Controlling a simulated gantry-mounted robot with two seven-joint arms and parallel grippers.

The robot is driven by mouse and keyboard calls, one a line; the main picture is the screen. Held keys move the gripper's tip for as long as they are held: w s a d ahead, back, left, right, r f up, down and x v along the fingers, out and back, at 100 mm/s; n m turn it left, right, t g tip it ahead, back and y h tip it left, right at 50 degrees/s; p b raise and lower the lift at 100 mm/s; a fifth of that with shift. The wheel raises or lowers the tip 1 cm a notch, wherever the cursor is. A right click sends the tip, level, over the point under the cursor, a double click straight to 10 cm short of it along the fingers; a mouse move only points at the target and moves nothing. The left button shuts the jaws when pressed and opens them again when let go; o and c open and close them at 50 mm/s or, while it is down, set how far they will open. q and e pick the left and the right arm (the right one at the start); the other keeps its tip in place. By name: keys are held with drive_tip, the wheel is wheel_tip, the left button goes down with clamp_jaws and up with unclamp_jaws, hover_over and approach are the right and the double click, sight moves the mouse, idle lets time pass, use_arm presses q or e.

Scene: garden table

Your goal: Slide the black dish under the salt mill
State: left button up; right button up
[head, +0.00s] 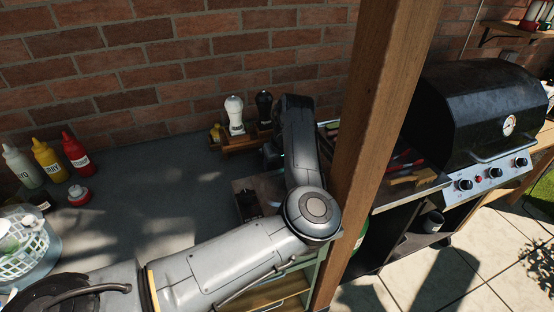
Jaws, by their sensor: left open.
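The white mill (234,115), likely the salt mill, stands upright on a small wooden stand (242,143) by the brick wall. A black mill (264,107) stands to its right. My left arm reaches in from the bottom left and bends up past the stand. My left gripper (270,155) shows only as a dark shape beside the forearm, just in front of the stand; it is open, and its fingertips are hard to make out. I cannot pick out the black dish with certainty; my arm hides part of this area. My right gripper is out of view.
A dark tray (245,183) lies in front of the stand. Sauce bottles (47,160) and a white basket (22,245) stand at the left. A wooden post (378,120) rises right of my arm, with a black grill (475,105) beyond. The grey tabletop (140,200) is clear in the middle.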

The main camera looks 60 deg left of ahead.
use_arm(q)
drive_tip(key=shift+a+f, duration=0.15)
drive_tip(key=shift+f, duration=0.25)
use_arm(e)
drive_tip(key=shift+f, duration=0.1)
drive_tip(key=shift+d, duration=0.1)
use_arm(q)
drive_tip(key=shift+c, duration=0.4)
clamp_jaws()
